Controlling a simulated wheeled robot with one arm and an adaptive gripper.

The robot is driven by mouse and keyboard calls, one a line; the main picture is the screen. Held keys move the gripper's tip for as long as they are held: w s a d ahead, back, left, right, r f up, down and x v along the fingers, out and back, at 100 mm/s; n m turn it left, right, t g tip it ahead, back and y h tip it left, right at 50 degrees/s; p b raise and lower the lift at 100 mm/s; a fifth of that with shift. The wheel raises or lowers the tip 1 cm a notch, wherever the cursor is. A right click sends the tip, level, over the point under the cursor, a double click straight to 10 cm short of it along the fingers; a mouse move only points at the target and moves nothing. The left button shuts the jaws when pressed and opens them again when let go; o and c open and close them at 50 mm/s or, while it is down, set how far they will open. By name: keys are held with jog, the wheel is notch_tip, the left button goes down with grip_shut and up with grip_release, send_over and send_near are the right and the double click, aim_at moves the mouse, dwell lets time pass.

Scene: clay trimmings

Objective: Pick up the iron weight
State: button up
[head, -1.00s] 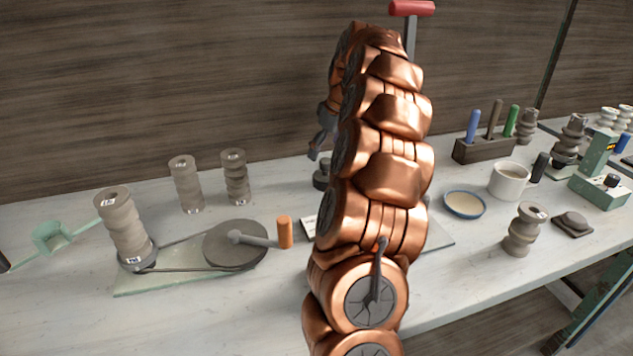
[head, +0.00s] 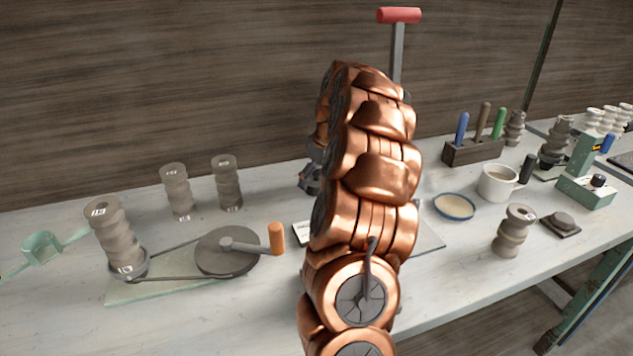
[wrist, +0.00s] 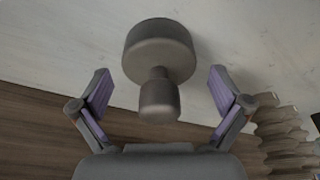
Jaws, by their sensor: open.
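The iron weight (wrist: 160,52) is a dark grey, squat cylinder with a narrower knob, seen from above in the wrist view on the pale worktop. My gripper (wrist: 159,85) is open, its two purple-padded fingers spread on either side of the weight's knob. There is a visible gap on both sides, and neither finger seems to touch it. In the head view my gripper (head: 310,180) is low over the table behind my copper arm, and it hides the weight there.
A crank wheel (head: 226,250) with an orange handle stands left of my arm. Stacked grey insulators (head: 177,192) stand near the wall. A blue-rimmed dish (head: 455,207), a white mug (head: 496,183) and a tool block (head: 474,151) are to the right.

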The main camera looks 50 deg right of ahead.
jog(key=shift+w+f, duration=0.1)
jog(key=shift+f, duration=0.3)
jog(key=shift+c, duration=0.3)
jog(key=c, duration=1.7)
jog(key=shift+c, duration=0.4)
jog(key=shift+r, duration=0.2)
